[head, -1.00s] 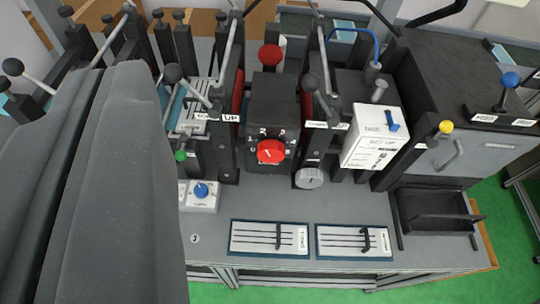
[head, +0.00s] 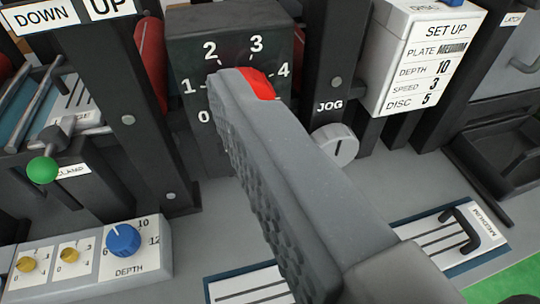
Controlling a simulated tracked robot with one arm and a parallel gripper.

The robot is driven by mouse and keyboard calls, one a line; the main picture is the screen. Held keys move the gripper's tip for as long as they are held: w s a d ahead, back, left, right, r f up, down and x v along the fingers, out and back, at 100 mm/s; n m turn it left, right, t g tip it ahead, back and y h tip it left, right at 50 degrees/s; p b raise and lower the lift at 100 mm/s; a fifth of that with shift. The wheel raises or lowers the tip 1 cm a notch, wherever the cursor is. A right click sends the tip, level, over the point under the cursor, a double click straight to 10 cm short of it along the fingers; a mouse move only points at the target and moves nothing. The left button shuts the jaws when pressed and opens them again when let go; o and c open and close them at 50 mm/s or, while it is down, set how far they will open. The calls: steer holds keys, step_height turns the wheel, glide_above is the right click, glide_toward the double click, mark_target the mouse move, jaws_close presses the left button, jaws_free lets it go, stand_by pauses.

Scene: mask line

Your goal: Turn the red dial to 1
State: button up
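The red dial (head: 259,84) is on the front of a dark box (head: 195,40). Only a red edge of it shows, and my gripper hides the rest, including its pointer. Scale marks 0, 1, 2, 3 and 4 show around it. My gripper (head: 238,82) reaches up from the lower right, and its grey fingertip lies in front of the dial. I see one finger clearly, with a dimpled side. I cannot tell whether it touches the dial or whether the fingers are apart.
A blue depth knob (head: 123,240) and small yellow knobs are at lower left. A green-knobbed clamp lever (head: 42,170) is at left. A grey jog knob (head: 335,145) is close right of my gripper. A white set-up card box (head: 425,55) stands at upper right.

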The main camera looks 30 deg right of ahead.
steer(key=s+d+f+h+b, duration=0.1)
steer(key=d+f+b, duration=0.15)
steer(key=f, duration=0.35)
steer(key=d+f+h+b, duration=0.1)
steer(key=d+f, duration=0.3)
steer(key=f, duration=0.2)
steer(key=r+p+x, duration=0.1)
steer(key=p+x, duration=0.3)
steer(key=x, duration=0.9)
steer(key=shift+w+d+r+m+t+p, duration=0.15)
steer(key=shift+d+r+m+t+p, duration=0.05)
steer(key=shift+d+m+t+p, duration=0.2)
steer(key=c, duration=1)
